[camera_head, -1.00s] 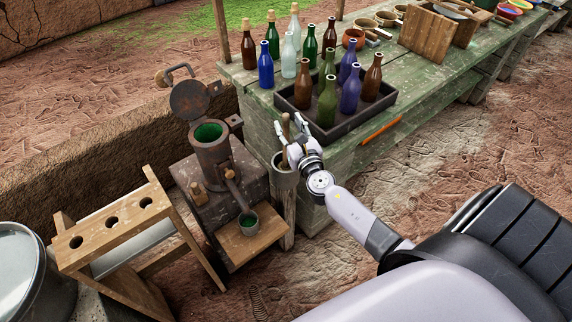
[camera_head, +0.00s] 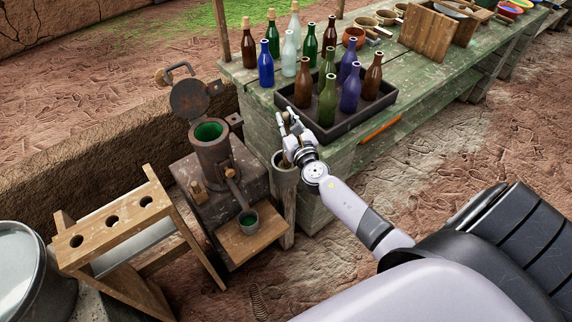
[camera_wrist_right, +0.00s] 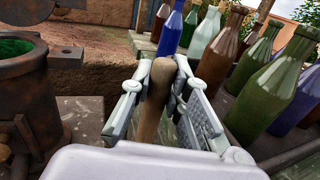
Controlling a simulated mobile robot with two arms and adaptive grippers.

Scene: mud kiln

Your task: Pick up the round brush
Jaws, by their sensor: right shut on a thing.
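The round brush shows as a thick wooden handle (camera_wrist_right: 153,105) standing upright between the fingers in the right wrist view. Its lower end and bristles are hidden. My right gripper (camera_head: 287,122) is shut on this handle, with one finger on each side; the fingers also show in the wrist view (camera_wrist_right: 163,78). In the head view the gripper is above a grey cup-like holder (camera_head: 286,178) beside the green table, and covers most of the brush. I cannot tell whether the brush still rests in the holder. My left gripper is not in view.
A dark tray (camera_head: 335,135) of glass bottles stands on the green table (camera_head: 420,82), close behind the gripper. A rusty metal pot (camera_head: 212,160) with a raised lid stands to the left. A wooden rack (camera_head: 112,232) is farther left.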

